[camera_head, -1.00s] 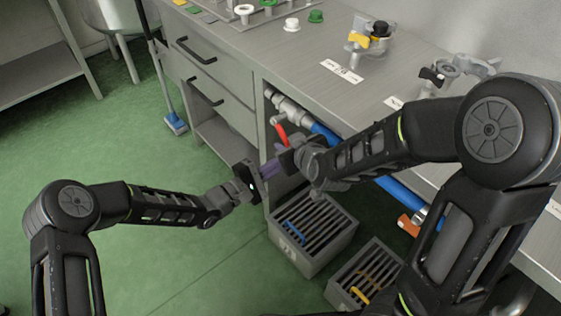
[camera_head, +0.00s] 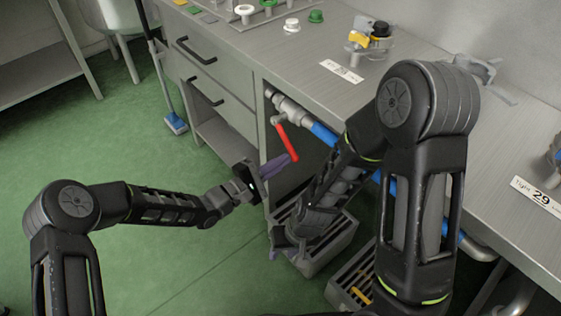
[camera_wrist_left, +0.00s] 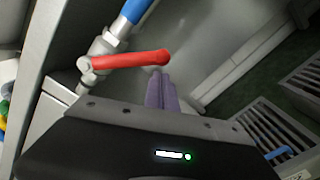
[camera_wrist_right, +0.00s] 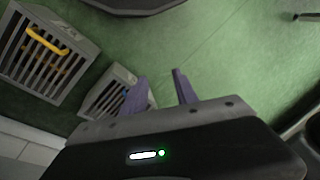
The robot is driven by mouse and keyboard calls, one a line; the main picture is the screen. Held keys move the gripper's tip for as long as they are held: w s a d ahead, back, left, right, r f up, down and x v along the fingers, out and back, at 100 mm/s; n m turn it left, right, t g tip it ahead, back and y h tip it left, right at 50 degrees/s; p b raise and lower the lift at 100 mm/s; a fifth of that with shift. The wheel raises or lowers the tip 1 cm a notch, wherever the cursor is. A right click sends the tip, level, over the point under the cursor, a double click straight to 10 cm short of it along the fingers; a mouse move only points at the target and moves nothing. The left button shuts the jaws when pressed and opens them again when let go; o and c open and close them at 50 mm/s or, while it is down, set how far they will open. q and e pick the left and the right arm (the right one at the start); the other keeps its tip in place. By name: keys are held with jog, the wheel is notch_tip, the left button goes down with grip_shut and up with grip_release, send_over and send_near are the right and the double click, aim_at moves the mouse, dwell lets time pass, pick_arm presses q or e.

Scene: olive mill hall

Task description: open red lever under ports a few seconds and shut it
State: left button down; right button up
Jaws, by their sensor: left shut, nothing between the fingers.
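The red lever (camera_head: 287,142) sits on a metal valve (camera_head: 284,108) in the blue pipe under the bench and slants down from its pivot in the head view. In the left wrist view the lever (camera_wrist_left: 130,60) shows whole, from pivot to free end. My left gripper (camera_head: 290,158) is shut and empty, its purple fingers by the lever's free end; I cannot tell whether they touch it. My right gripper (camera_head: 275,252) is low over the floor crates, away from the lever. In the right wrist view its fingers (camera_wrist_right: 160,82) stand apart with nothing between them.
Two grey slatted crates (camera_wrist_right: 38,85) stand on the green floor below the pipe, one holding a yellow item. The bench top (camera_head: 300,55) carries fittings and a paper label (camera_head: 341,71). A blue broom (camera_head: 175,123) stands by the drawers.

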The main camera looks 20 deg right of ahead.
aim_at(293, 159)
jog(key=s+a+f+y, duration=0.1)
jog(key=s+a+f, duration=0.5)
jog(key=s+f, duration=0.2)
jog(key=shift+a+f+g+y, duration=0.3)
jog(key=shift+f, duration=0.35)
pick_arm(q)
jog(key=shift+s+d+r+n, duration=0.2)
jog(key=shift+s+r+n, duration=0.15)
jog(key=shift+s+n, duration=0.2)
jog(key=shift+s+d+r+n, duration=0.3)
jog(key=shift+s+r+n, duration=0.5)
jog(key=shift+n, duration=0.45)
jog(key=shift+s+d+r+n, duration=0.2)
jog(key=shift+s+r+n, duration=0.25)
jog(key=shift+r+n, duration=0.45)
jog(key=shift+s+d+r+n, duration=0.2)
jog(key=shift+s+r+n, duration=0.35)
jog(key=shift+n, duration=0.45)
pick_arm(e)
jog(key=shift+f, duration=0.2)
pick_arm(q)
jog(key=shift+w+r, duration=0.1)
jog(key=shift+r, duration=0.05)
jog(key=shift+a, duration=0.1)
